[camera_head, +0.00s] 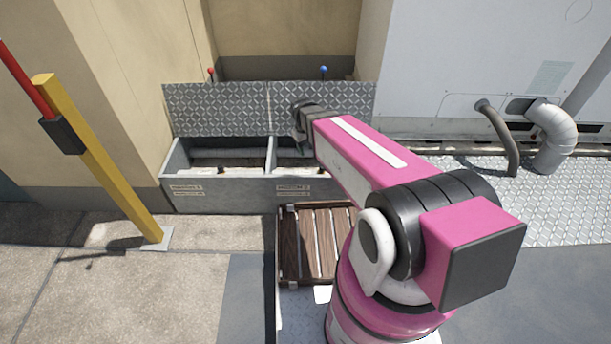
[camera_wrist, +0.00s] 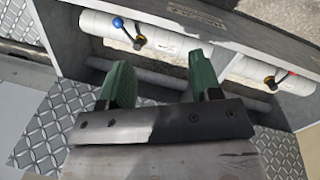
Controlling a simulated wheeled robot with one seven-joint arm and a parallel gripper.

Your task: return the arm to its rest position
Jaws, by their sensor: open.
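My arm reaches from the lower right over an open grey metal box (camera_head: 235,196) by the wall. My gripper (camera_head: 303,146) is at the box's right compartment, in front of the raised diamond-plate lids (camera_head: 220,108), partly hidden by my own arm. In the wrist view my gripper (camera_wrist: 162,72) has its two green fingers apart with nothing between them. The fingers appear apart from both handles.
A brown slatted tray (camera_head: 314,242) lies below my arm. A yellow post (camera_head: 100,160) with a red bar stands left. A red knob (camera_head: 210,71) and a blue knob (camera_head: 323,70) top the lids. Curved pipes (camera_head: 553,135) stand right. The pavement (camera_head: 110,290) at left is clear.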

